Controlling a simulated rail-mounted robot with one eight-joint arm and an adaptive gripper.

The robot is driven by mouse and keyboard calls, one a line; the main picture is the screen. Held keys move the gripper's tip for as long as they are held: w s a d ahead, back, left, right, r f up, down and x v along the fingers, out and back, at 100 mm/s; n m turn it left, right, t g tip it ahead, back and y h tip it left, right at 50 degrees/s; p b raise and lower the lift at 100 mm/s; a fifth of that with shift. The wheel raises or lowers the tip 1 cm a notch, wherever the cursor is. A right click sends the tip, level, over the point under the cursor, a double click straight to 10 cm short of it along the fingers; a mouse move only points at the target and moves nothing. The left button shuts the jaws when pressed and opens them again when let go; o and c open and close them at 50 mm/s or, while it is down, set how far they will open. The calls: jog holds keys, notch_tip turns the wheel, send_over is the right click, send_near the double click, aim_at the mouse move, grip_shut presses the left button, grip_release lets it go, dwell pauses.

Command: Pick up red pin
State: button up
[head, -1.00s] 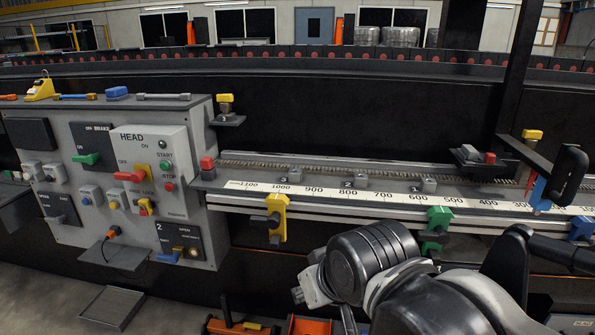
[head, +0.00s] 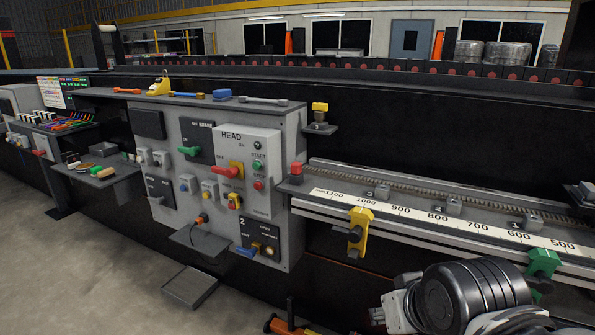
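I cannot single out one red pin for sure in the head view. A red block-like piece (head: 296,168) stands on the small plate at the left end of the scale rail. A bunch of thin coloured rods (head: 66,121), some reddish, lies on a shelf at the far left, too small to tell apart. My arm's dark, ringed joint shows at the lower right.
The grey HEAD control cabinet (head: 245,205) stands in the middle with levers and a small ledge sticking out. The scale rail (head: 440,228) runs right, with a yellow clamp (head: 359,230) and a green clamp (head: 543,264). A step (head: 190,286) sits low in front. The floor at left is clear.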

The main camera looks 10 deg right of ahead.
jog(key=o, duration=1)
jog(key=shift+c, duration=0.2)
jog(key=w+a+r+m+g+y+p, duration=0.1)
jog(key=w+r+m+p, duration=0.4)
jog(key=w+r, duration=0.55)
jog(key=w+a+r+m+g+y+p, duration=0.1)
jog(key=w+r+m+p, duration=0.2)
jog(key=w+r+m, duration=0.7)
jog(key=m+g+y+p, duration=0.2)
jog(key=m+g+p, duration=0.1)
jog(key=m+p, duration=0.6)
send_over(297, 163)
jog(key=s+d, duration=0.2)
jog(key=d, duration=0.2)
notch_tip(297, 163, down, 3)
jog(key=shift+m, duration=0.4)
jog(key=x, duration=0.8)
jog(key=shift+s+p+x, duration=0.1)
jog(key=shift+p+x, duration=0.35)
jog(key=shift+x, duration=0.85)
jog(key=shift+s+p+x, duration=0.15)
jog(key=shift+p+x, duration=0.25)
jog(key=shift+x, duration=0.9)
